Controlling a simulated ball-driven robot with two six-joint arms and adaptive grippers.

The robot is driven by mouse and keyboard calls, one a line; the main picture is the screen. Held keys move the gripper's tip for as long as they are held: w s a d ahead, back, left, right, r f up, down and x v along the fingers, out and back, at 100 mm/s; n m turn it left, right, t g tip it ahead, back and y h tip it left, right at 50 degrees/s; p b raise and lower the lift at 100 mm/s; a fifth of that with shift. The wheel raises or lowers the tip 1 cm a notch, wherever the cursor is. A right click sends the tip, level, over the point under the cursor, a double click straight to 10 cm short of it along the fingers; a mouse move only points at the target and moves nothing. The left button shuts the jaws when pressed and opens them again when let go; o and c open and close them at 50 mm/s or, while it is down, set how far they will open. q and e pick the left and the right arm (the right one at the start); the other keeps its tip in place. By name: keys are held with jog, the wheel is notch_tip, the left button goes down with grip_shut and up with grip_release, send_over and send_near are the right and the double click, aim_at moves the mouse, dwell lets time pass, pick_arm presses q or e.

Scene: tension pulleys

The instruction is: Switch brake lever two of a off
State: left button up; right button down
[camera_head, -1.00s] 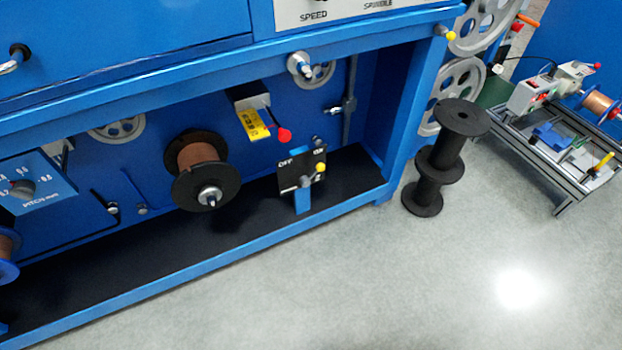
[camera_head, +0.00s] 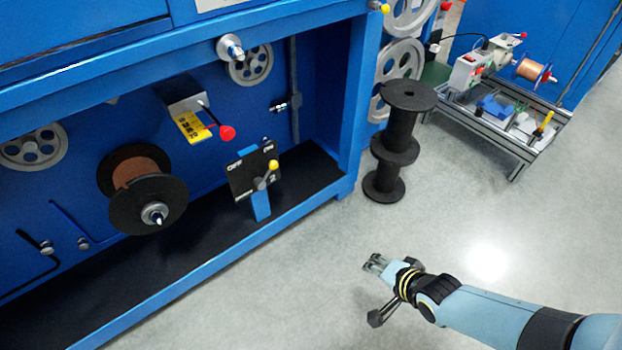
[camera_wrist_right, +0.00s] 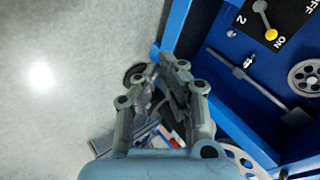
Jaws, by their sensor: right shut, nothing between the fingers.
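The brake lever two (camera_head: 265,178) is a short grey lever with a yellow knob on a black plate (camera_head: 240,182) marked OFF, ON and 2. The plate stands on a blue post inside the machine's lower bay. In the right wrist view the lever (camera_wrist_right: 264,16) shows at the upper right, its yellow knob close to the ON mark. My right gripper (camera_head: 371,263) is shut and empty over the floor, right of and in front of the bay, well apart from the lever. Its fingers (camera_wrist_right: 170,75) also show in the right wrist view. My left gripper is out of view.
A black stacked spool (camera_head: 397,145) stands on the floor right of the machine. A copper spool (camera_head: 148,190) and a red-knobbed lever (camera_head: 226,132) are left of the plate. The bay's blue front rail (camera_head: 200,285) runs below. The floor between rail and gripper is clear.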

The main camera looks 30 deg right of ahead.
pick_arm(q)
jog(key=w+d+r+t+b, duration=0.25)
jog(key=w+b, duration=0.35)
jog(key=b, duration=0.9)
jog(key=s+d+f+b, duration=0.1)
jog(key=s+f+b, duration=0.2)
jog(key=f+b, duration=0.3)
jog(key=b, duration=0.4)
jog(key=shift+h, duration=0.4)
pick_arm(e)
jog(key=w+d+m+t, duration=0.1)
jog(key=w+m+t, duration=0.3)
jog(key=w, duration=1)
jog(key=w+d+m+t, duration=0.1)
jog(key=w+m+t, duration=0.3)
jog(key=w, duration=1)
jog(key=shift+w+d+f+t, duration=0.3)
jog(key=shift+w, duration=0.1)
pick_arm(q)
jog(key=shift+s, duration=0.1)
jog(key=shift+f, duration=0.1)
pick_arm(e)
jog(key=shift+w, duration=0.1)
